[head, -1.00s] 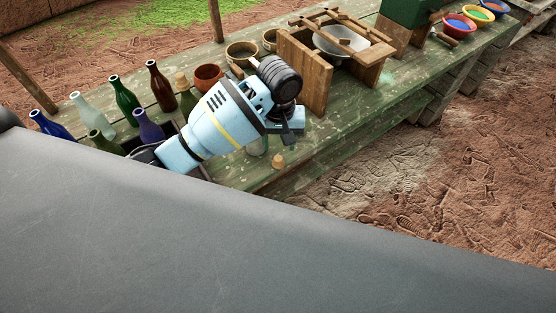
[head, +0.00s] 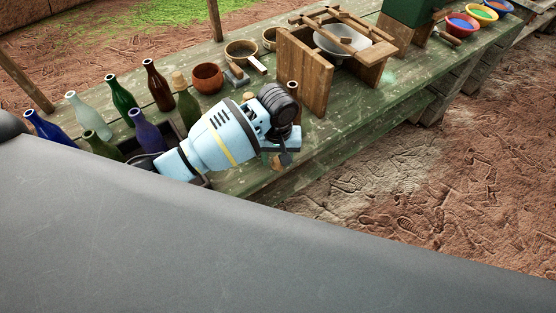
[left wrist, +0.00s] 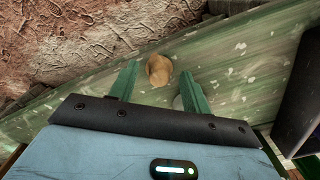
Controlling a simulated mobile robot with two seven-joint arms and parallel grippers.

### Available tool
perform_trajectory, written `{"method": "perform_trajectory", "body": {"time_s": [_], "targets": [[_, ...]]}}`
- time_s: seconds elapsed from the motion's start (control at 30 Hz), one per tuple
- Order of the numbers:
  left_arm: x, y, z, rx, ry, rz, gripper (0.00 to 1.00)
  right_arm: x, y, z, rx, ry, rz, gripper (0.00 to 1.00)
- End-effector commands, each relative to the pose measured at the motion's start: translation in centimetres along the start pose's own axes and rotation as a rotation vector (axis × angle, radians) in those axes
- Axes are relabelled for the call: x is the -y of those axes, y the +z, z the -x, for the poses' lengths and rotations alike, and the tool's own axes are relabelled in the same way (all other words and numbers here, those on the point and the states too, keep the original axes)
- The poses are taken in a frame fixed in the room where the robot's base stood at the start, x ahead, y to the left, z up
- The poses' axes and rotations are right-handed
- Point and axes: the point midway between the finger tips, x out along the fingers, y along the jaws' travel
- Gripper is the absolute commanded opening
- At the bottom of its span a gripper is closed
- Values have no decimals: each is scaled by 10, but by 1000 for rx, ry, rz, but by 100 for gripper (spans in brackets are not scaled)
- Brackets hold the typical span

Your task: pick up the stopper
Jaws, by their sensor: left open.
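The stopper, a small tan cork-like piece (left wrist: 159,70), sits on the worn green bench top in the left wrist view, just beyond and between my left fingertips. In the head view only a bit of the stopper (head: 276,163) shows beside my left gripper (head: 284,156). My left gripper, also seen in the left wrist view (left wrist: 160,80), is open, its two green fingers apart and not visibly touching the stopper. My right gripper is not in view.
A brown bowl (head: 207,79) and a wooden frame (head: 305,75) stand behind my gripper. The bench's front edge lies close to the stopper.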

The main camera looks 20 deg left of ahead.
Motion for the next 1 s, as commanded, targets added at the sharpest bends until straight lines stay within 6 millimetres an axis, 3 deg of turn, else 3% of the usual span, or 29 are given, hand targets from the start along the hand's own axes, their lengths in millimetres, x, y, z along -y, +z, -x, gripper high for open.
{"method": "perform_trajectory", "body": {"time_s": [0.33, 0.7, 1.0], "targets": [[0, -1, -6, -3, 1, 0, 47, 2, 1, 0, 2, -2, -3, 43], [0, -1, -6, -3, 1, 0, 0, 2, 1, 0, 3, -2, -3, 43], [0, -1, -5, -3, 1, 0, 0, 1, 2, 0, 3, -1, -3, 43]]}}
